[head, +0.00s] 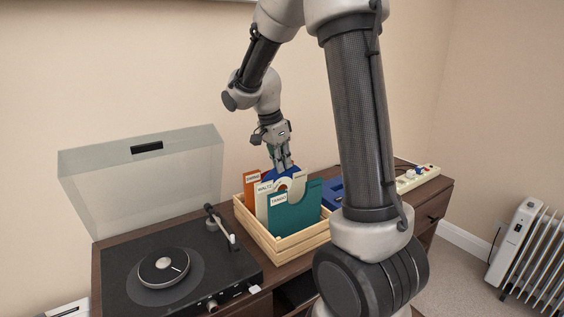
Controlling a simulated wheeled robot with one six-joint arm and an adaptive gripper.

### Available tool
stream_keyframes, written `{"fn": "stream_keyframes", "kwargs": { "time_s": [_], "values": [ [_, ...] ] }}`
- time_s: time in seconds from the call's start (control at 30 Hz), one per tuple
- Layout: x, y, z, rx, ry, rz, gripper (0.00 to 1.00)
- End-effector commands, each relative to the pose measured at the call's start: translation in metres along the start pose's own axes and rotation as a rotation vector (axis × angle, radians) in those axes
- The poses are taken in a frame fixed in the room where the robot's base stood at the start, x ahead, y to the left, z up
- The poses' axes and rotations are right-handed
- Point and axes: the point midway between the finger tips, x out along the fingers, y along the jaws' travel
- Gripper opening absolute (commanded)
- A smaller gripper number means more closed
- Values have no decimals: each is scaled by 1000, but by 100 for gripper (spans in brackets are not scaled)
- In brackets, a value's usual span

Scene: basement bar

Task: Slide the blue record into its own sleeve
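The blue record (299,170) stands on edge in the wooden crate (282,250). Only its upper part shows, above and through the notch of the cream sleeve (262,202) labelled WALTZ. I cannot tell whether it is inside that sleeve or just behind it. My gripper (282,167) points down from above, its fingers close together at the record's top edge, and appears shut on it. An orange sleeve (252,180) stands behind the cream one and a teal sleeve (296,214) in front. Their labels are too small to read surely.
A turntable (125,275) with its clear lid (140,185) raised stands left of the crate. A blue object (332,196) lies right of the crate, partly hidden by my arm. A power strip (418,178) sits at the cabinet's right end. A white radiator (520,245) stands on the floor.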

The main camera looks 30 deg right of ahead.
Motion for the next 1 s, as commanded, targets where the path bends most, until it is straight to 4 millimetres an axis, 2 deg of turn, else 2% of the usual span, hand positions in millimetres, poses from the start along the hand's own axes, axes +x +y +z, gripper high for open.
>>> {"fn": "stream_keyframes", "kwargs": {
  "time_s": [1.0],
  "values": [
    [14,0,4,0,0,-1,0]
  ]
}}
